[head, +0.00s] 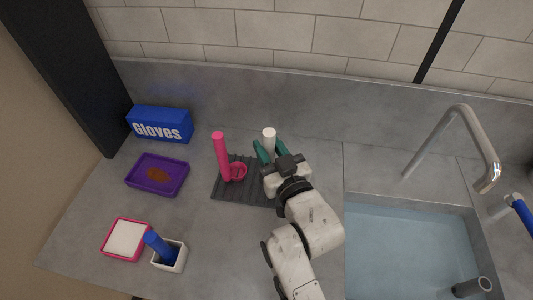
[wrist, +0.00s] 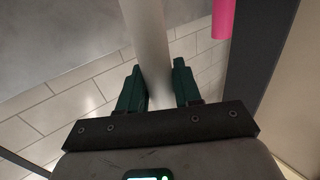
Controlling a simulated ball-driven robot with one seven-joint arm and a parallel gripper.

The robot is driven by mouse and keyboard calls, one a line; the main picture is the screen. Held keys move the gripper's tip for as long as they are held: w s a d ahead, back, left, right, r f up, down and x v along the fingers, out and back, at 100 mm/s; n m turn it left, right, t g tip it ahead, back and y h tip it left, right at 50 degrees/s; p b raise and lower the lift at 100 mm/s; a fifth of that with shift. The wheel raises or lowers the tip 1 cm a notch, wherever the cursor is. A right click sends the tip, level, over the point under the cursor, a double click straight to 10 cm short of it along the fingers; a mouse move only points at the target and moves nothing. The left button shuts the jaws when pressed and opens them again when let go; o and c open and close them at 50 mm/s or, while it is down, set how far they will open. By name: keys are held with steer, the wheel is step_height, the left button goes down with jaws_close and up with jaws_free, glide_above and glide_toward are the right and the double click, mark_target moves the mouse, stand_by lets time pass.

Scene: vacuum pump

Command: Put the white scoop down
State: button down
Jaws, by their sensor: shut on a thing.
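The white scoop (head: 269,138) shows in the head view as an upright white handle at the back of the dark ribbed mat (head: 228,190). My gripper (head: 265,153) has its green fingers on either side of that handle and is shut on it. In the wrist view the white handle (wrist: 147,40) runs down between the two green fingers (wrist: 160,85). The lower end of the scoop is hidden behind my gripper in the head view, so I cannot tell whether it touches the mat.
A pink scoop (head: 222,155) stands on the mat to the left; its handle shows in the wrist view (wrist: 223,18). A purple tray (head: 157,176), blue gloves box (head: 160,124), pink-rimmed box (head: 126,239) and white cup with a blue handle (head: 170,258) are left. The sink (head: 410,245) is right.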

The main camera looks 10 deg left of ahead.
steer(key=shift+w+a+f, duration=0.25)
steer(key=shift+w+f, duration=0.55)
steer(key=shift+f, duration=0.2)
steer(key=shift+w+f, duration=0.1)
steer(key=shift+f, duration=1.6)
steer(key=shift+f, duration=0.15)
steer(key=c, duration=0.8)
jaws_free()
steer(key=shift+r+p, duration=0.3)
steer(key=shift+p, duration=0.05)
steer(key=b+v, duration=0.1)
steer(key=v, duration=1.1)
steer(key=shift+a+f, duration=0.1)
steer(key=shift+f, duration=0.05)
